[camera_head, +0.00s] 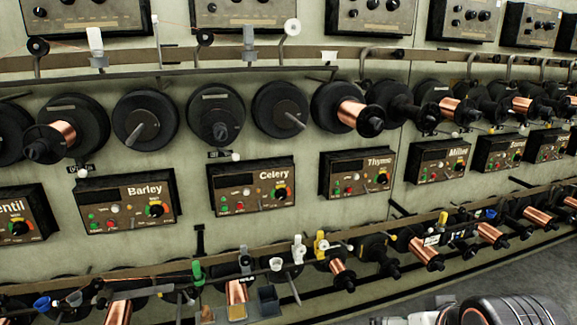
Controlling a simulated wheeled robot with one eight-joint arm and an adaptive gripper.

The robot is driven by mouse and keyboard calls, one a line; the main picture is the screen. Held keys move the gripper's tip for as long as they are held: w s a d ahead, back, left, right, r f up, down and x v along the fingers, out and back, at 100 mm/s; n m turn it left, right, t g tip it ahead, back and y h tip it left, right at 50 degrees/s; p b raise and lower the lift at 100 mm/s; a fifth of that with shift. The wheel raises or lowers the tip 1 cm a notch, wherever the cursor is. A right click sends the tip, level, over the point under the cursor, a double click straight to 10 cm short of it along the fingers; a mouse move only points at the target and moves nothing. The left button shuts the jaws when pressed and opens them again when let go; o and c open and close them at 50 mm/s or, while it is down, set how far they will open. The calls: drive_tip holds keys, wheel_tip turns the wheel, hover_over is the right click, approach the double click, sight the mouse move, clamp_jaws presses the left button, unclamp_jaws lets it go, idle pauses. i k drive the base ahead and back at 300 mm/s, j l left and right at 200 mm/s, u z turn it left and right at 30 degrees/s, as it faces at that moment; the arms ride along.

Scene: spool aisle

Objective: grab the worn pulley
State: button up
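No pulley can be singled out as worn at this size. Small dark wheels that look like pulleys sit along the upper rail: one black wheel (38,46) at the far left and another black wheel (205,37) left of centre. A thin copper-coloured wire runs near them. Small white, yellow, green and blue guide parts line the lower rail, including a yellow part (321,245); whether any holds a pulley is unclear. My gripper's fingers are not in view. A black and grey metal part, perhaps of my arm, shows at the bottom right.
Large black spool holders line the wall, some with copper spools (352,110). Labelled control boxes hang below, among them Barley (127,200), Celery (251,186) and Thyme (357,174). Spindles jut outward along the lower rail. Bare grey floor (530,262) shows at the lower right.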

sight(244, 258)
drive_tip(key=j+u, duration=0.2)
drive_tip(key=j, duration=1.4)
drive_tip(key=i, duration=0.05)
